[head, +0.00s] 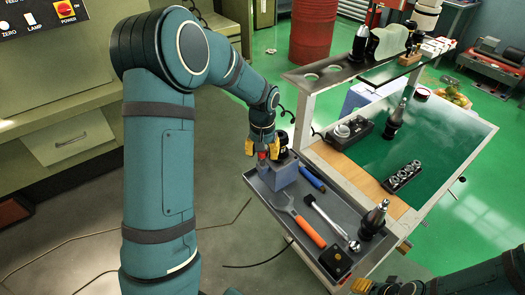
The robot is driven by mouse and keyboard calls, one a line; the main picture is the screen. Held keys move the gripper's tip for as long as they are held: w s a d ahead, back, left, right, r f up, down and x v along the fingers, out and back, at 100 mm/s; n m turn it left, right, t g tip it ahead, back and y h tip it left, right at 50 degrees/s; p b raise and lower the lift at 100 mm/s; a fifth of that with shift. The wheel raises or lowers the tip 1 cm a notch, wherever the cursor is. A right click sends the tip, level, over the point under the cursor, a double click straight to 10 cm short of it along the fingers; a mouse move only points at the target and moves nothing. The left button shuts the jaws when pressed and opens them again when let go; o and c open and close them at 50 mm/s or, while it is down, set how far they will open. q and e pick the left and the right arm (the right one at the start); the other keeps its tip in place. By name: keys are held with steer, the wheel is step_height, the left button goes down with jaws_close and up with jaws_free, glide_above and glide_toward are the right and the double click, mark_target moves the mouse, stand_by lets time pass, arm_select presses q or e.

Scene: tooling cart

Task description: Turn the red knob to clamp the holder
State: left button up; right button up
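The grey holder block (284,174) stands at the back left corner of the grey cart tray. A black, yellow-marked part (281,141) sits in its top. The red knob (262,155) shows small on the block's left side. My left gripper (262,153) points down at the knob, its yellow-tipped fingers on either side of it. Whether the fingers touch the knob is too small to tell. My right gripper (376,287) is partly in view at the bottom edge, away from the holder and cut off by the frame.
The tray (262,188) also holds an orange-handled tool (304,226), a blue-handled tool (312,179), a wrench-like tool (330,221), a black tool holder (375,217) and a black box (336,262). The cart's green top (435,145) lies to the right. A machine cabinet (70,140) stands left.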

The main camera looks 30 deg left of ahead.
arm_select(q)
step_height(320, 180, up, 12)
stand_by(0.8)
stand_by(0.4)
